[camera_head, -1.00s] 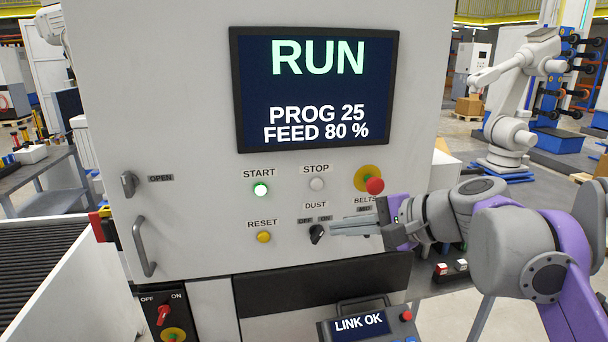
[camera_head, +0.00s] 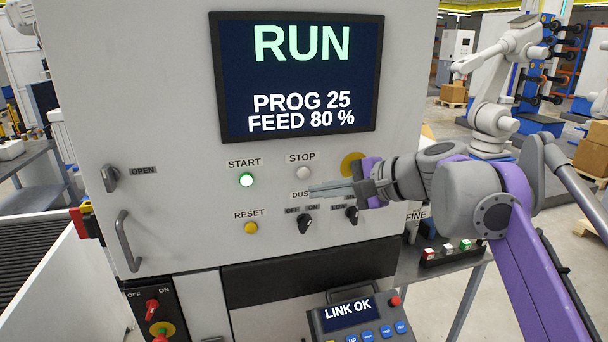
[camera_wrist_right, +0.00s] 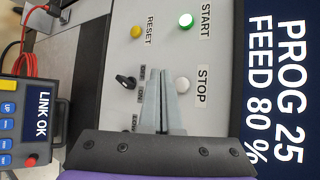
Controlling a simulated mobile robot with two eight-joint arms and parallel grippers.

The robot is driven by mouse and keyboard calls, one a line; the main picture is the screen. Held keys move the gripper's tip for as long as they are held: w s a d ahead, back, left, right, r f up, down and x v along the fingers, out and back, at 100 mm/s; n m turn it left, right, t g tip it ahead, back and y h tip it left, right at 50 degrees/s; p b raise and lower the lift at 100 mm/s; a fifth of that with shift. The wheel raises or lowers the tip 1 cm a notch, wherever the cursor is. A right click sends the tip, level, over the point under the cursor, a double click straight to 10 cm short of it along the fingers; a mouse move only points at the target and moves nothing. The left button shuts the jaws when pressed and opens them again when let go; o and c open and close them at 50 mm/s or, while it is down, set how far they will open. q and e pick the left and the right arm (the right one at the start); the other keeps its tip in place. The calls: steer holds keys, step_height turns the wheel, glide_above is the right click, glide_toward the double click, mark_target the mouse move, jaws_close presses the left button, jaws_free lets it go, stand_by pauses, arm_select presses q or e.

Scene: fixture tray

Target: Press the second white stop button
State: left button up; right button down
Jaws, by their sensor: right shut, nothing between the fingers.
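The white STOP button (camera_head: 303,172) is on the machine's front panel, right of the START button (camera_head: 246,180), which glows green. It is the only white button I see under a STOP label. My right gripper (camera_head: 311,193) is shut and empty, its fingertips just below the STOP button in the head view. In the right wrist view the fingers (camera_wrist_right: 157,74) point at the panel beside the white button (camera_wrist_right: 183,85); a contact cannot be made out. My left gripper is out of view.
A yellow RESET button (camera_head: 251,228) and the DUST switch (camera_head: 305,224) sit lower. A pendant reading LINK OK (camera_head: 350,315) stands below. A door handle (camera_head: 129,241) sticks out at left.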

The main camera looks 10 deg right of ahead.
mark_target(314, 178)
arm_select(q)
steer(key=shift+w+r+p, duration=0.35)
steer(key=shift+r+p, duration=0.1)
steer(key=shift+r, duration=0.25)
arm_select(e)
steer(key=w, duration=0.4)
steer(key=shift+w+a, duration=0.1)
steer(key=shift+w, duration=0.2)
stand_by(1.1)
steer(key=shift+w+r, duration=0.1)
steer(key=shift+w, duration=0.15)
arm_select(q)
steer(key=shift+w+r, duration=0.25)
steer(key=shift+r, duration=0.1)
arm_select(e)
steer(key=shift+w, duration=0.25)
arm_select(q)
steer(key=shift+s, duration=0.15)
arm_select(e)
steer(key=shift+s, duration=0.15)
